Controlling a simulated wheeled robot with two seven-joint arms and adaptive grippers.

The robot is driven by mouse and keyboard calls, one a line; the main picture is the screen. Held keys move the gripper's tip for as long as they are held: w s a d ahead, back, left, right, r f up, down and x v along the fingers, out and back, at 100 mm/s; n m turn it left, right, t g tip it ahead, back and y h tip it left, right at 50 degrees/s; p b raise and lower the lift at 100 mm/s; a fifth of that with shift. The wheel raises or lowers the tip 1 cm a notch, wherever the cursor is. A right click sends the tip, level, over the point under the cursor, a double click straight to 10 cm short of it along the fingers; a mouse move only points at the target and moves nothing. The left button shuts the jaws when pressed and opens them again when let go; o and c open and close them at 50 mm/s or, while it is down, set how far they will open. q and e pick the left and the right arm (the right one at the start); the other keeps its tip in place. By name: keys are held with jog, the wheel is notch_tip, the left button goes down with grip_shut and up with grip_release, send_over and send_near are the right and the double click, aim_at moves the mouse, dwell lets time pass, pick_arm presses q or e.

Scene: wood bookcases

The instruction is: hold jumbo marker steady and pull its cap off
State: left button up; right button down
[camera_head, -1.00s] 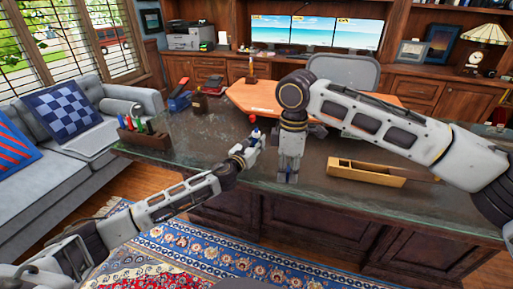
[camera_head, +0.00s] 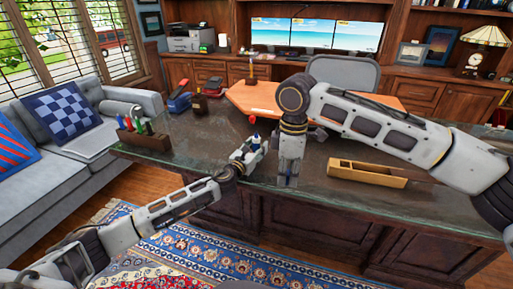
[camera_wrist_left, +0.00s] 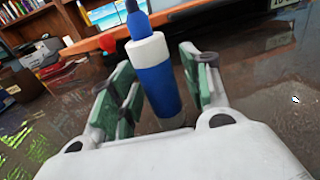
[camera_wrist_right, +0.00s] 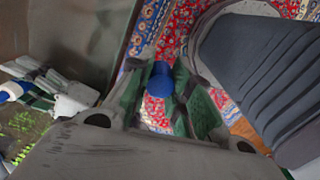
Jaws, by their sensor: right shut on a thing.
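The jumbo marker (camera_wrist_left: 158,85) has a blue body, a white collar and a bare blue nib end pointing up. It stands between the green-padded fingers of my left gripper (camera_wrist_left: 155,78), with gaps visible on both sides, so the gripper looks open around it. In the head view the marker (camera_head: 255,139) is small at my left gripper (camera_head: 249,148), over the desk's near left part. My right gripper (camera_head: 288,183) points down at the desk's front edge. In the right wrist view it is shut on the blue cap (camera_wrist_right: 160,80), apart from the marker. The marker's base is partly hidden.
The glass-topped desk (camera_head: 205,140) carries a wooden pen holder (camera_head: 143,139) with several markers at left, an open wooden tray (camera_head: 367,174) at right and an orange board (camera_head: 262,98) behind. A blue patterned rug (camera_head: 215,245) lies in front.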

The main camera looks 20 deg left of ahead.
pick_arm(q)
jog(key=shift+r, duration=0.1)
jog(key=shift+s, duration=0.1)
jog(key=shift+s+a+p, duration=0.2)
jog(key=shift+s+a, duration=0.2)
jog(key=shift+s, duration=1.55)
jog(key=shift+s+a+p, duration=0.25)
jog(key=shift+s+a, duration=0.1)
jog(key=shift+s, duration=1.55)
jog(key=shift+s+a+p, duration=0.2)
jog(key=shift+s+a, duration=0.2)
jog(key=shift+s, duration=1.55)
